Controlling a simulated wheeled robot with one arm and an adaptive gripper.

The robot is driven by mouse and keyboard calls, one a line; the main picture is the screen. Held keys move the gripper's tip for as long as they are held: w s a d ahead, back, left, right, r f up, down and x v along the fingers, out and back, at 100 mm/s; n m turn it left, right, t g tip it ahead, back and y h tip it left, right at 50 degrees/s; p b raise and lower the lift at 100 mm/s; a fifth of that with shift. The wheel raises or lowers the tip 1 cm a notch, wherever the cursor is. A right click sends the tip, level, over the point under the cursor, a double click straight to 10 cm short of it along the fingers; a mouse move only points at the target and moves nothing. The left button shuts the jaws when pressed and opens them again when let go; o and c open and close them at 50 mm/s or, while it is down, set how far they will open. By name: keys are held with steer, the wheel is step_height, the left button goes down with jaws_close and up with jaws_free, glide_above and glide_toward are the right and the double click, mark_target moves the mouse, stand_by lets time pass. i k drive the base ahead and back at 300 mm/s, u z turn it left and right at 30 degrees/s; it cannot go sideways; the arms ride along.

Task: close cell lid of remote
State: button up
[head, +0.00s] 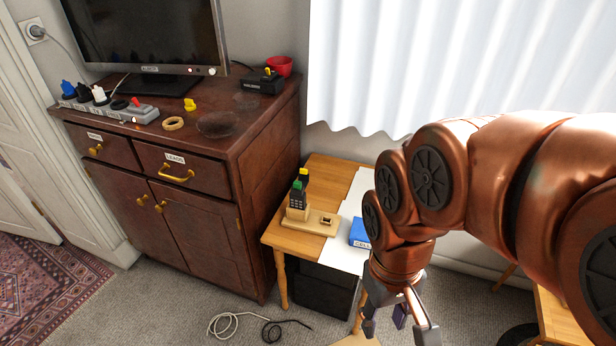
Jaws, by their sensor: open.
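A dark handset with a keypad, which looks like the remote (297,195), stands upright in a light wooden holder (318,223) on the small wooden table. A green piece and a yellow piece show at its top. Its cell lid cannot be made out at this size. A blue box with a lettered label (360,233), partly hidden by my arm, lies to the right of the holder. My gripper (399,328) is open, pointing down at the bottom of the view, in front and right of the table. A small dark purple piece shows between its fingers; I cannot tell what it is.
A dark wooden cabinet (270,165) stands left of the small table (325,170), bearing a screen (150,40), a power strip (120,110) and a red bowl (280,66). A black bin (322,290) is under the table. White and black cables (245,322) lie on the carpet.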

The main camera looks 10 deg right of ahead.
mark_target(303, 176)
steer(key=z, duration=0.4)
steer(key=i, duration=0.65)
steer(key=u, duration=1.7)
